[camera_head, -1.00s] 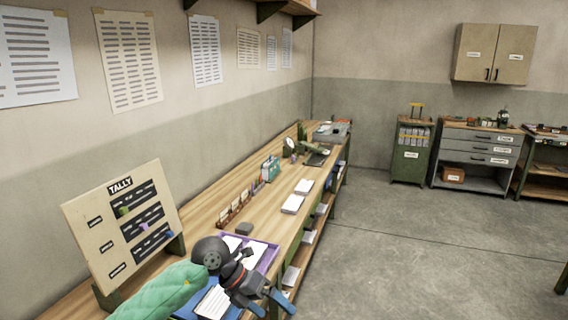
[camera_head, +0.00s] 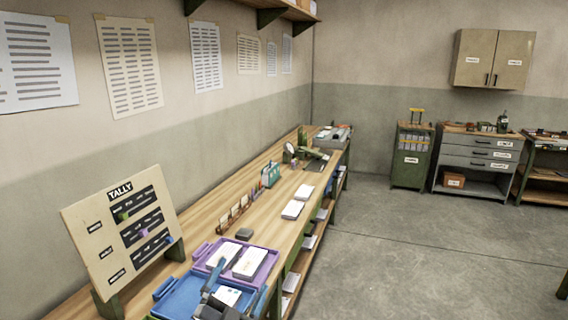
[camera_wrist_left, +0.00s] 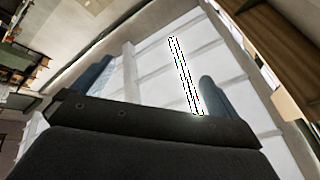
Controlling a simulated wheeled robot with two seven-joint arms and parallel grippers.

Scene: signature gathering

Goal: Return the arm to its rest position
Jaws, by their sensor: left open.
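My left gripper (camera_head: 235,291) is at the bottom edge of the head view, in front of the blue tray (camera_head: 178,301). Only its dark body and blue-grey fingers show there; the rest of the arm is out of the picture. In the left wrist view the two blue-grey fingers (camera_wrist_left: 153,88) stand well apart with nothing held between them. My right gripper is in neither view.
A purple tray (camera_head: 268,271) with white papers (camera_head: 249,262) lies beyond the blue tray on the long wooden bench (camera_head: 211,216). A tally board (camera_head: 83,218) stands at left. The floor (camera_head: 420,260) to the right is clear.

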